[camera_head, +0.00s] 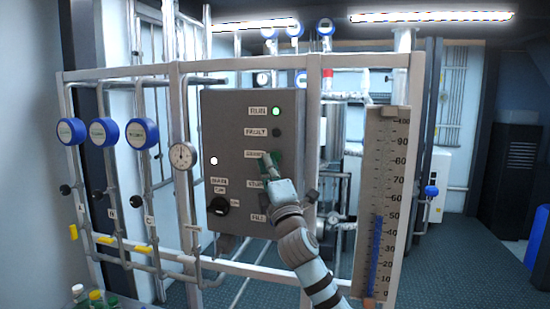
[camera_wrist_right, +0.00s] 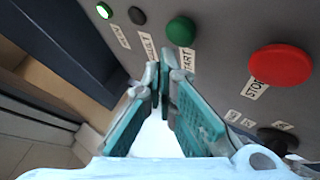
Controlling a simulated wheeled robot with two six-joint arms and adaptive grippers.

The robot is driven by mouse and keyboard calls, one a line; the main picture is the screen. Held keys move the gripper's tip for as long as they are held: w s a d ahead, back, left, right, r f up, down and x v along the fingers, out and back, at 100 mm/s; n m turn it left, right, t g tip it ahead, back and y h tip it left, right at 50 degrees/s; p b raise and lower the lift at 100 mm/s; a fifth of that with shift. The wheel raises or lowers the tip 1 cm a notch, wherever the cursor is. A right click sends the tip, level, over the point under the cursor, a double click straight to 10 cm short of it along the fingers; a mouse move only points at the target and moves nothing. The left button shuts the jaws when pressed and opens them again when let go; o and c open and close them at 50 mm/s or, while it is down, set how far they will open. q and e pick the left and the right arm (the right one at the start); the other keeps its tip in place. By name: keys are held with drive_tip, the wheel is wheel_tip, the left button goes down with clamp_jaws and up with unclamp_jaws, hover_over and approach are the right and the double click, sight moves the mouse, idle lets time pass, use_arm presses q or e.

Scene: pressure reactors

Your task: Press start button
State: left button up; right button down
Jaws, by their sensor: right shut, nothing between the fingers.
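The grey control box (camera_head: 232,130) carries a green start button (camera_head: 278,158) beside its START label (camera_head: 257,154). My left gripper is not in view.
The RUN lamp (camera_head: 276,112) glows green; the FAULT lamp (camera_head: 277,132) is dark. A large red stop button (camera_wrist_right: 280,64) is beside the start button. A black knob (camera_head: 219,206) sits at the box's lower left. A level gauge (camera_head: 380,200) stands to the right.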

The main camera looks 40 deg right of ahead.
drive_tip(key=s+a, duration=0.1)
drive_tip(key=a, duration=0.1)
drive_tip(key=s+a+p, duration=0.1)
drive_tip(key=a, duration=0.1)
drive_tip(key=shift+s, duration=0.4)
idle(0.6)
